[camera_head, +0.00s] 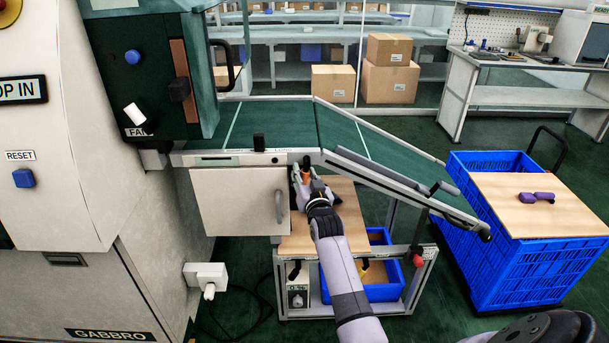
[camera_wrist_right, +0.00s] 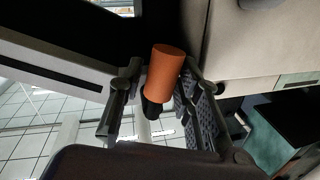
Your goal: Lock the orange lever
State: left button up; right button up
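The orange lever (camera_wrist_right: 167,68) shows in the right wrist view as a short orange cylinder on a dark stem. In the head view its orange end (camera_head: 306,178) is small and partly hidden by my gripper, just below the conveyor's front rail. My right gripper (camera_head: 304,173) reaches up to it from below. In the right wrist view, the fingers of that gripper (camera_wrist_right: 160,92) stand on both sides of the lever. A gap shows at the left finger; the right finger is close to the lever, and contact cannot be told. My left gripper is not in view.
A white cabinet door (camera_head: 240,205) with a handle is left of my right gripper. The sloping conveyor rail (camera_head: 400,185) runs to the right. A wooden shelf (camera_head: 347,205) lies below. A blue crate cart (camera_head: 530,265) stands at right, with purple goggles (camera_head: 537,197) on its board.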

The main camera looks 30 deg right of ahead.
grip_shut()
jog(key=shift+w+a+r+m, duration=0.15)
jog(key=shift+a+m, duration=0.1)
jog(key=shift+m, duration=0.75)
grip_release()
jog(key=v, duration=1.2)
jog(key=shift+f, duration=0.2)
